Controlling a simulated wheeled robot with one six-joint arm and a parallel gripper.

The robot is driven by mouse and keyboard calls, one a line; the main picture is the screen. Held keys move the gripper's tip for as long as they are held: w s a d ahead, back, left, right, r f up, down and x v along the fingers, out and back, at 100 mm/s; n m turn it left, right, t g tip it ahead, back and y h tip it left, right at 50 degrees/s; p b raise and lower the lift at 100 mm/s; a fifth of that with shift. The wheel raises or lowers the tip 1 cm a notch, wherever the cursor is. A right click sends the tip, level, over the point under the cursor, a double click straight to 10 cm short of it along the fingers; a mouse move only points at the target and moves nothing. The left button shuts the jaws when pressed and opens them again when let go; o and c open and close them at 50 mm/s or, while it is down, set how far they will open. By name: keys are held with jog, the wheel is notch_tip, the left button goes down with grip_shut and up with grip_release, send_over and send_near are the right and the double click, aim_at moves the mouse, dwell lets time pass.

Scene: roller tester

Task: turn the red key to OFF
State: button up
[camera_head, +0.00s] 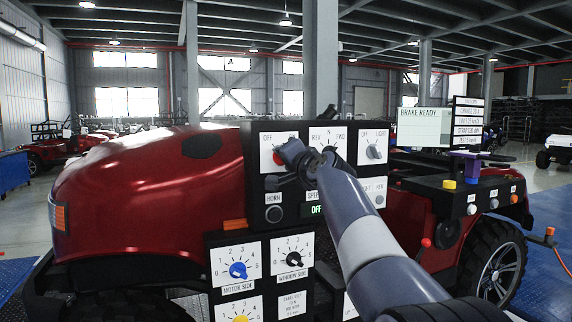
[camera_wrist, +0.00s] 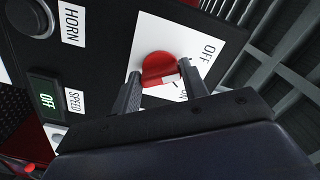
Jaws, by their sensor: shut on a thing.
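The red key (camera_wrist: 158,68) is a round red knob with a white mark, on a white plate (camera_wrist: 185,38) lettered OFF and ON. In the wrist view the white mark lies toward the lower right, near the ON lettering, and away from OFF. My gripper (camera_wrist: 163,82) is shut on the key, with one dark finger on each side of it. In the head view my gripper (camera_head: 283,153) reaches the upper left plate of the black panel, and only a bit of the red key (camera_head: 277,157) shows beside it.
The black panel (camera_head: 250,190) also carries a HORN button (camera_head: 274,214), a green-lit SPEED display (camera_head: 317,210) and a light switch (camera_head: 374,151). Below are a blue knob (camera_head: 238,270) and a black knob (camera_head: 294,259). A red vehicle (camera_head: 140,200) stands behind. A screen (camera_head: 424,127) reads BRAKE READY.

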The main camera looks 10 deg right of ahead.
dwell(0.5)
jog(key=o, duration=1)
jog(key=s+b, duration=0.1)
jog(key=s, duration=0.2)
jog(key=s+d+b, duration=0.1)
jog(key=s, duration=0.3)
jog(key=s+d+b, duration=0.1)
jog(key=s, duration=0.2)
jog(key=shift+s, duration=0.3)
jog(key=w+p, duration=0.1)
jog(key=w, duration=0.2)
jog(key=w+a+p, duration=0.1)
jog(key=w, duration=0.3)
jog(key=w+a+p, duration=0.1)
jog(key=w, duration=0.2)
jog(key=shift+w, duration=0.35)
